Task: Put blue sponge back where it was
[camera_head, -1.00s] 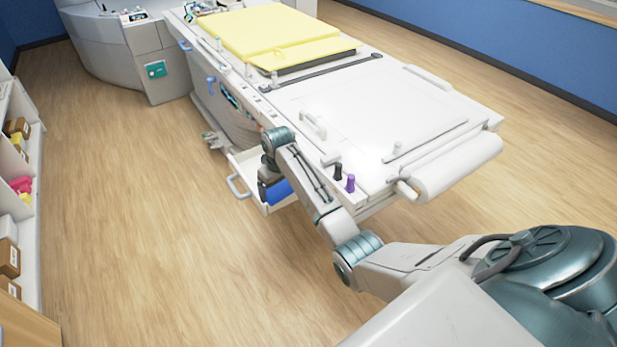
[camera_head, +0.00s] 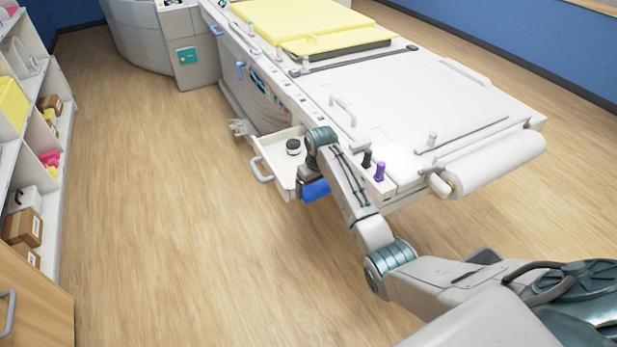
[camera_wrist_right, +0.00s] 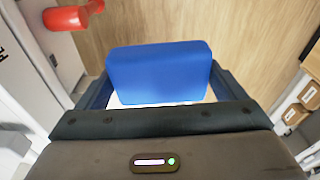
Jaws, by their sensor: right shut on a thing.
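My right gripper (camera_head: 309,178) is shut on the blue sponge (camera_head: 314,190). In the head view the sponge is beside the near right side of an open white drawer (camera_head: 272,150) in the bed's side. My wrist hides part of the drawer and most of the gripper. In the right wrist view the sponge (camera_wrist_right: 158,72) sits between the two dark fingers, with a bright white patch just below it and wood floor beyond. My left gripper is not in view.
A dark round object (camera_head: 293,147) stands inside the drawer, whose handle (camera_head: 262,168) faces left. The white bed (camera_head: 400,95) has black and purple knobs (camera_head: 380,171) near its corner. Shelves (camera_head: 62,200) with boxes stand at the left. Open floor (camera_head: 170,220) lies between.

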